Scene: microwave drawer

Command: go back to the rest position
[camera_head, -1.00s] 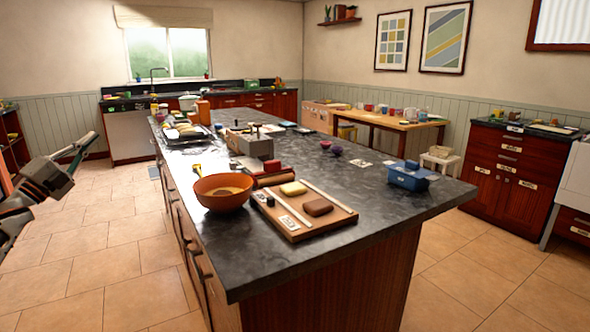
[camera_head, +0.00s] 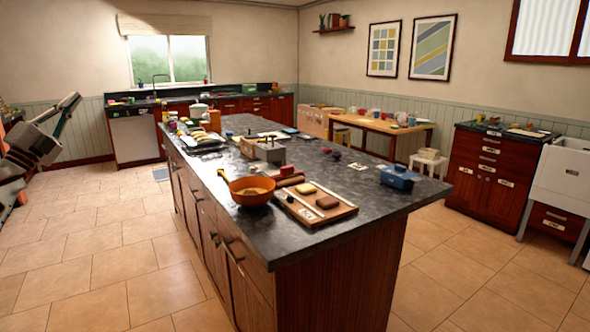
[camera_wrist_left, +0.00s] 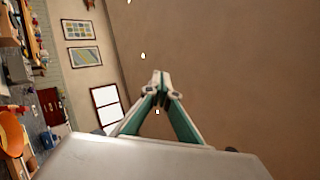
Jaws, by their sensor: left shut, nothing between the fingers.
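My left gripper (camera_head: 68,103) is at the left edge of the head view, raised and pointing up, with its arm coming in from the left. It is well apart from the kitchen island. In the left wrist view its two fingers (camera_wrist_left: 159,82) meet at the tips, and nothing is between them. Behind the fingers there is only plain wall or ceiling. My right gripper is in neither view.
The long island (camera_head: 330,205) with a dark top fills the middle. On it stand an orange bowl (camera_head: 251,190), a wooden tray (camera_head: 340,213) and a blue box (camera_head: 398,177). Tiled floor (camera_head: 90,255) is clear to the left. A red-brown cabinet (camera_head: 490,170) stands at the right.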

